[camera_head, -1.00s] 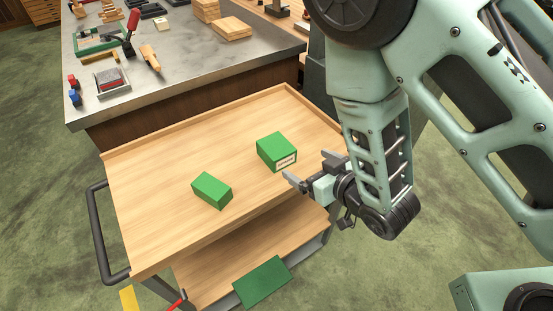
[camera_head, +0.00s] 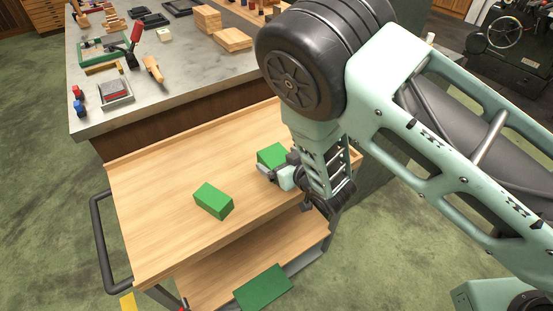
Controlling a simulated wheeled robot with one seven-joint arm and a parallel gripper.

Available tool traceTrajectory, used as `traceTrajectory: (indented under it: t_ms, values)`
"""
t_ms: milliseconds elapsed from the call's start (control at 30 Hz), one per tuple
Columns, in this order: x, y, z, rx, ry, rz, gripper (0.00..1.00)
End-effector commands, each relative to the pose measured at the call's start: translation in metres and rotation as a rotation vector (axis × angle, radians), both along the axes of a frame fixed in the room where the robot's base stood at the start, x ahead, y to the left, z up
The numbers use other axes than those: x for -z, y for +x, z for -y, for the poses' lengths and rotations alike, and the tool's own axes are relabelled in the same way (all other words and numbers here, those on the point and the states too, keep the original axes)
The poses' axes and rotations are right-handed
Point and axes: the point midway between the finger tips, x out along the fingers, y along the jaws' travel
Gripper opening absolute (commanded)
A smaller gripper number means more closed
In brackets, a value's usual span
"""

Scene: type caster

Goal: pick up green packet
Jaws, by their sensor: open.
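Two green packets lie apart on the top of a wooden cart (camera_head: 150,200). One green packet (camera_head: 213,201) is in the middle of the top and fully in view. The other green packet (camera_head: 271,154) is further back and right, partly hidden behind my gripper and arm. My gripper (camera_head: 266,174) is open, at the near side of the back packet. I cannot tell whether its fingers touch that packet or reach around it. A flat green thing (camera_head: 263,288) lies lower, at the cart's lower shelf.
A grey-topped workbench (camera_head: 185,75) with wooden blocks (camera_head: 232,40), a red-handled tool (camera_head: 134,38) and other small items stands behind the cart. The cart has a raised rim and a black handle (camera_head: 98,235) at left. The cart top's left part is clear.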

Motion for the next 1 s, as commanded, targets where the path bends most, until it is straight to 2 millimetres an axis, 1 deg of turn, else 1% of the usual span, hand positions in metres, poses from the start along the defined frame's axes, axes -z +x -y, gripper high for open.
traceTrajectory:
  t_ms: [100, 300, 333, 367, 400, 467, 500, 567, 600, 633, 667, 867, 1000]
  values:
    - [0.0024, 0.0048, -0.0033, 0.000, -0.001, 0.001, 0.94]
    - [0.0030, 0.0052, -0.0034, 0.000, 0.000, 0.000, 0.94]
    - [0.0030, 0.0051, -0.0033, 0.000, 0.000, 0.000, 0.88]
    - [0.0030, 0.0051, -0.0033, 0.000, 0.000, 0.000, 0.80]
    - [0.0029, 0.0051, -0.0033, 0.000, 0.000, 0.000, 0.69]
    - [0.0029, 0.0051, -0.0033, 0.000, 0.000, 0.000, 0.52]
    - [0.0029, 0.0051, -0.0033, 0.000, 0.000, 0.000, 0.41]
    - [0.0029, 0.0050, -0.0032, 0.000, 0.000, 0.000, 0.24]
    - [0.0029, 0.0050, -0.0032, 0.000, 0.000, 0.000, 0.13]
    - [0.0029, 0.0050, -0.0032, 0.000, 0.000, 0.000, 0.05]
    - [0.0001, 0.0064, -0.0040, 0.000, 0.005, 0.005, 0.02]
    - [-0.0001, 0.0064, -0.0040, 0.000, 0.005, 0.005, 0.02]
    - [-0.0053, 0.0066, -0.0040, 0.001, 0.005, 0.006, 0.02]
